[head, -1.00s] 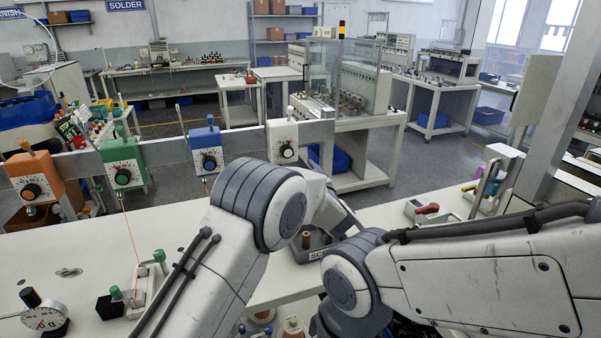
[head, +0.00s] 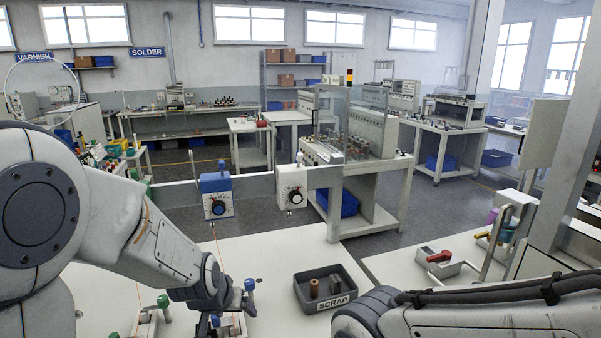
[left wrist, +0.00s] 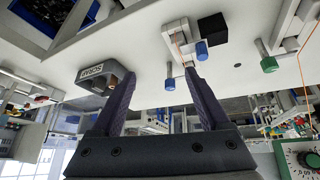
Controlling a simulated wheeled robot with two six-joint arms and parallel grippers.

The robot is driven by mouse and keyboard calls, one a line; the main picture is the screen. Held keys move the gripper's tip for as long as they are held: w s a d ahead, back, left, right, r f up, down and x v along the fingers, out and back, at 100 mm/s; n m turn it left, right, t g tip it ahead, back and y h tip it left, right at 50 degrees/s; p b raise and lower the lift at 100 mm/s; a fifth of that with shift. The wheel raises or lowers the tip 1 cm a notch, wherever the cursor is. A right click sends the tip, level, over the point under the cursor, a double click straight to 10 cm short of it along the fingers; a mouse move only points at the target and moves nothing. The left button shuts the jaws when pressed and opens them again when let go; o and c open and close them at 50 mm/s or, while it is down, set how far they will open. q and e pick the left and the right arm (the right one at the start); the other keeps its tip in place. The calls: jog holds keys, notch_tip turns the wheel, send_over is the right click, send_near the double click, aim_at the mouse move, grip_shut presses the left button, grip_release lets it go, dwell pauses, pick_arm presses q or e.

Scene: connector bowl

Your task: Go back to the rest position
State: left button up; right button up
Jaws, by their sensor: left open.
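My left arm reaches in from the left in the head view, and its gripper (head: 212,322) is low in the picture, partly hidden behind its own wrist. In the left wrist view my left gripper (left wrist: 160,76) has its two dark fingers wide apart with nothing between them. Past the fingertips is a small white fixture with a blue knob (left wrist: 201,50). Blue-knobbed parts (head: 249,286) also show beside the gripper in the head view. My right arm crosses the lower right of the head view; its gripper is out of the picture.
Blue (head: 215,196) and white (head: 292,188) dial boxes hang on the rail behind. A red-handled device (head: 440,257) is at right.

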pick_arm(q)
jog(key=s+a+f+g, duration=0.2)
jog(key=s+a+g, duration=0.25)
jog(key=s, duration=0.75)
jog(key=s+d+r+m+g, duration=0.1)
jog(key=s+d+r+m, duration=0.1)
jog(key=s+d, duration=0.5)
jog(key=s+d+r+m, duration=0.3)
jog(key=s+d+m, duration=0.2)
jog(key=s+d, duration=0.1)
jog(key=shift+s+d+r+g, duration=0.25)
jog(key=shift+s+d+g, duration=0.1)
